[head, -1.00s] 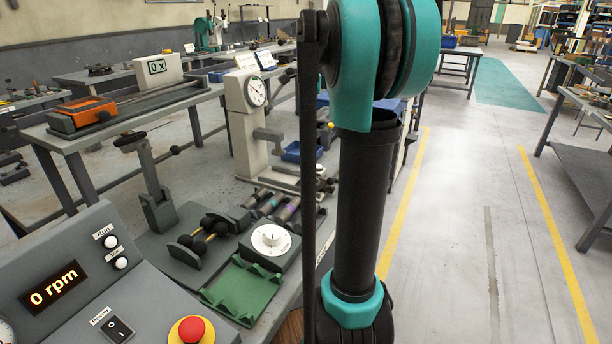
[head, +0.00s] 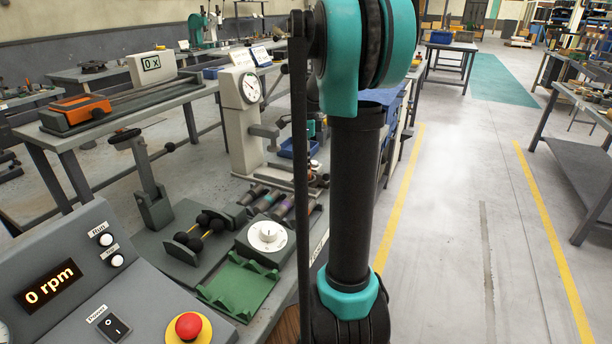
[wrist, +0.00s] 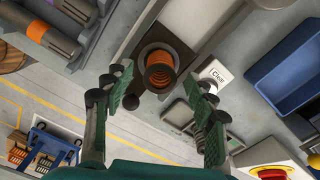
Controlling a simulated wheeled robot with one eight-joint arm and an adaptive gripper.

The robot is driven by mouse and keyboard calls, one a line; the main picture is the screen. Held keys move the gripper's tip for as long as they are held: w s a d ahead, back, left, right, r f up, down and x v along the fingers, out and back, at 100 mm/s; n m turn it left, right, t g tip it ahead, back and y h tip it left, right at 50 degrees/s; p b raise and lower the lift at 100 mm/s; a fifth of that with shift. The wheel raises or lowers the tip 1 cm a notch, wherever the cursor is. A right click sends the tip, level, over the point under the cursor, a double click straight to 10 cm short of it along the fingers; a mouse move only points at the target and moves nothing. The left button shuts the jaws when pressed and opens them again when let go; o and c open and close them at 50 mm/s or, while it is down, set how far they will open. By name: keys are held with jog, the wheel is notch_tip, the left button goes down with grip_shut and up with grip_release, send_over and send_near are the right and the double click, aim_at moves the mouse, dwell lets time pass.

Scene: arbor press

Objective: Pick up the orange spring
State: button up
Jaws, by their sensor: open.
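The orange spring (wrist: 160,72) shows in the wrist view as a coil seen nearly end-on, on a dark block. My gripper (wrist: 157,80) is open in the wrist view, with one green finger on each side of the spring in the picture. No contact with the spring is visible, and the remaining distance is unclear. In the head view my arm covers the middle, and neither the spring nor my gripper can be made out.
A red button (wrist: 272,173) is at lower right. Dark cylinders (wrist: 50,38) lie at upper left. The head view shows a green cradle (head: 238,287) on the bench.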

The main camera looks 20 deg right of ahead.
jog(key=shift+f, duration=0.75)
jog(key=shift+c, duration=0.5)
grip_shut()
notch_tip(320, 180, up, 20)
